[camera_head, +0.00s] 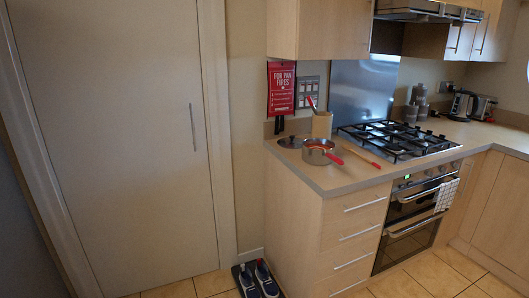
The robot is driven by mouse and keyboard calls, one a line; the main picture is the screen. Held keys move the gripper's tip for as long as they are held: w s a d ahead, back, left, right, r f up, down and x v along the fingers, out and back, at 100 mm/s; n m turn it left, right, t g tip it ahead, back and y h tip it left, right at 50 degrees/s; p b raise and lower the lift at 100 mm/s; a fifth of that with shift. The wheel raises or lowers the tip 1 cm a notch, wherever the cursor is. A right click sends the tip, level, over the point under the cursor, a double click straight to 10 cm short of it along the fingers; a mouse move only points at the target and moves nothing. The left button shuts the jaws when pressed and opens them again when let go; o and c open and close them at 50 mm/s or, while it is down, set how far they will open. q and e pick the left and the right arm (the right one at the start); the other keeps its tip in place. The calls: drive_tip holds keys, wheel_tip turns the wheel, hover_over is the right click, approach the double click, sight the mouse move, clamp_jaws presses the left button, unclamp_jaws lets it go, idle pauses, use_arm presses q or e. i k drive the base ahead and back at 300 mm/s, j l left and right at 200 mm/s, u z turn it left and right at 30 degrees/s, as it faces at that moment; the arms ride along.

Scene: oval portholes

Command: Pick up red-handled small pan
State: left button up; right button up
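A small silver pan (317,152) with a red handle stands upright on the counter's left end, left of the gas hob. Its red handle (334,159) points toward the right and front. Neither of my grippers shows in this view, and nothing is seen touching the pan.
The counter (345,183) also holds a dark lid (290,142), a utensil holder (322,124) and a wooden utensil (358,153) close around the pan. The gas hob (396,140) lies right. Shoes (267,280) sit on the floor by the cabinet. A tall door (120,140) fills the left.

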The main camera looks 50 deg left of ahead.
sight(315, 151)
drive_tip(key=u, duration=1.2)
drive_tip(key=i+j, duration=0.25)
drive_tip(key=j, duration=0.15)
